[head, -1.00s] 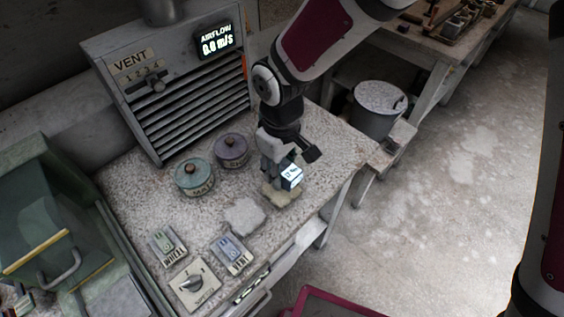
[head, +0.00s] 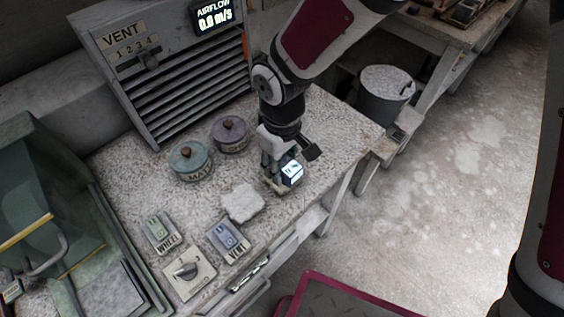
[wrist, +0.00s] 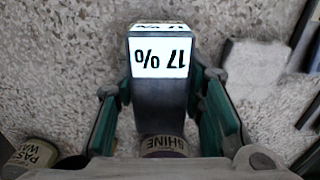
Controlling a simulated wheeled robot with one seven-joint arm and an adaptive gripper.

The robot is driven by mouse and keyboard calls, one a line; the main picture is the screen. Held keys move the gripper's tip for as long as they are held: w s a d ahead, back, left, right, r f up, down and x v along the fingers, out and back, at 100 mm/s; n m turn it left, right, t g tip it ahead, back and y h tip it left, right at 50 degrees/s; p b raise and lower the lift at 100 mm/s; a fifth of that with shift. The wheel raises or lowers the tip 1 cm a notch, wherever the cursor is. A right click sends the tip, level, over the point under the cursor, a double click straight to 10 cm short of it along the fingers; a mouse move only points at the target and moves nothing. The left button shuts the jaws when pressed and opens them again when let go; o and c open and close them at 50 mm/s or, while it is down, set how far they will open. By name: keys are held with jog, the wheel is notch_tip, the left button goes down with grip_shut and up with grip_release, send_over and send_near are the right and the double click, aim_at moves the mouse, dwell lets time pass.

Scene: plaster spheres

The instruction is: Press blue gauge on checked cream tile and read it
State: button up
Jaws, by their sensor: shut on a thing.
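My gripper (head: 284,168) is shut on the blue gauge, a dark blue-grey block with a bright white display (head: 292,172). In the wrist view the gauge (wrist: 160,105) sits between both green-sided fingers, and its display reads 17 %, upside down. I cannot make out a checked pattern or be sure of contact. A paler, whitish tile (head: 243,202) lies to the left, apart from the gauge; it also shows in the wrist view (wrist: 257,70).
A teal pot (head: 190,163) and a purple pot (head: 231,135) stand behind left. WHEEL (head: 161,234) and VENT (head: 228,239) switches and a dial (head: 188,272) lie at the front. A vent unit (head: 175,85) stands behind, its panel reading 0.0 m/s. Speckled bench right of my gripper is clear.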

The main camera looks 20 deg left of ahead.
jog(key=shift+f+b, duration=0.35)
jog(key=shift+f, duration=0.25)
dwell(1.5)
jog(key=shift+r+p, duration=2.25)
jog(key=shift+r, duration=1.3)
jog(key=shift+s, duration=0.1)
